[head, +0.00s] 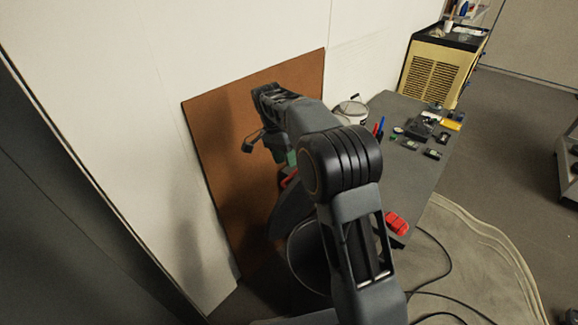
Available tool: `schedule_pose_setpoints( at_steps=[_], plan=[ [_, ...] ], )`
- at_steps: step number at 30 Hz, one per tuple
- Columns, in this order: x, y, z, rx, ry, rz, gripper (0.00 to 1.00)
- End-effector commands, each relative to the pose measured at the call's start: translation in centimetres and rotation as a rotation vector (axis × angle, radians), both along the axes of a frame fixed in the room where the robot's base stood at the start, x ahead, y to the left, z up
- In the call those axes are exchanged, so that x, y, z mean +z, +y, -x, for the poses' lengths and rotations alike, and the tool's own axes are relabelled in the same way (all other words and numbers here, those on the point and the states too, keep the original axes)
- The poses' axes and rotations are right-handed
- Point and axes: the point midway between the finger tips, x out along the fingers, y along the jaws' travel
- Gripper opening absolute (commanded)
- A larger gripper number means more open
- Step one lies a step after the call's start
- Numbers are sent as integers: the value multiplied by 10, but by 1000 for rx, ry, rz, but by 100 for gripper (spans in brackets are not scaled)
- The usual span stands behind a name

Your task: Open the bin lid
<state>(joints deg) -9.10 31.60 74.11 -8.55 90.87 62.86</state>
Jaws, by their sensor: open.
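My gripper (264,145) is at the upper middle of the head view, in front of a brown board. It points downward, and its jaws are open with nothing seen between them. A dark round-rimmed container (304,262), which may be the bin, stands on the floor below, largely hidden behind my arm. I cannot tell whether it has a lid or how a lid stands. A dark curved shape with a red part (289,179) shows above it, below my gripper. A pale round bucket-like vessel (350,110) with a wire handle stands farther back by the wall.
The brown board (225,150) leans on the white wall close behind my gripper. A dark table (408,165) at right carries small tools and red items. Cables lie on the mat (470,270).

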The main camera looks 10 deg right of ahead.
Motion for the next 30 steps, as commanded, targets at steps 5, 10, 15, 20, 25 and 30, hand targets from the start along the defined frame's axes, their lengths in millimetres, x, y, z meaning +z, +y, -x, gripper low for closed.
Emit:
schedule_pose_setpoints(
  at_steps=[5,10,15,20,25,30],
  plan=[
    [8,-2,21,0,-2,0,40],
    [14,-3,32,0,-1,0,40],
    [16,-3,36,0,-1,-1,40],
    [16,-3,36,0,0,0,40],
    [16,-3,36,0,0,0,40],
    [16,-3,35,17,2,-4,40]
  ],
)
